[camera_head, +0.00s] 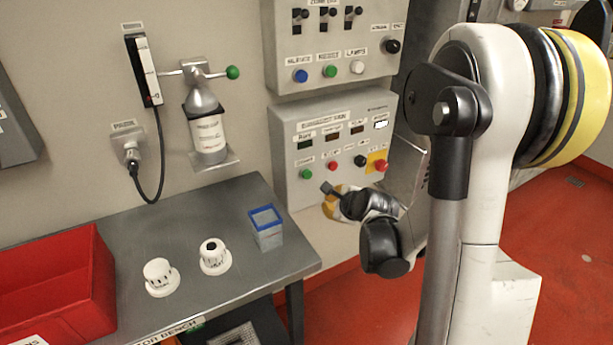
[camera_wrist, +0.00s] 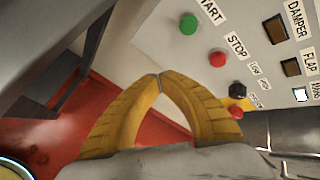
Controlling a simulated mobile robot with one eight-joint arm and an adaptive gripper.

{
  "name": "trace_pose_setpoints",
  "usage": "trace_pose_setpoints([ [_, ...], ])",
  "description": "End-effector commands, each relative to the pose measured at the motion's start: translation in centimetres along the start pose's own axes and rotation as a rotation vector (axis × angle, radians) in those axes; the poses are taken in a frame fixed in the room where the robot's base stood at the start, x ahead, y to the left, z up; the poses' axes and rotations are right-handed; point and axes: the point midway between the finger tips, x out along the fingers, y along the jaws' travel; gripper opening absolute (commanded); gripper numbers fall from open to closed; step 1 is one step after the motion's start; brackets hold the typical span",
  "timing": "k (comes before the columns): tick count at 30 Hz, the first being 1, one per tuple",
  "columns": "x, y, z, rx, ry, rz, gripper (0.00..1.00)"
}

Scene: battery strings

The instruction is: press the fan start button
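The lower grey wall panel (camera_head: 290,130) carries a row of controls. A green button (camera_head: 306,174) is at the left end of its bottom row. In the wrist view a green button (camera_wrist: 187,24) sits by the label START, and a red button (camera_wrist: 217,59) by STOP. The red one also shows in the head view (camera_head: 332,166). My gripper (camera_head: 327,190) is just below the panel's bottom row, apart from the green button as far as I can tell. In the wrist view its yellow fingertips (camera_wrist: 158,77) meet, with nothing seen between them.
A black knob (camera_head: 360,160) and a red button on a yellow plate (camera_head: 382,166) are farther right on the panel. An upper panel (camera_head: 335,45) hangs above. A bench (camera_head: 120,230) with a red bin (camera_head: 60,290) and a blue-rimmed container (camera_head: 267,230) stands left.

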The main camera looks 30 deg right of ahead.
Motion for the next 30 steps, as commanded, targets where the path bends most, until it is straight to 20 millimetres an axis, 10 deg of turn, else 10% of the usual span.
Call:
trace_pose_setpoints([
  [30, 7.0, -3.7, 3.8, -0.002, 0.000, 0.000, 0.00],
])
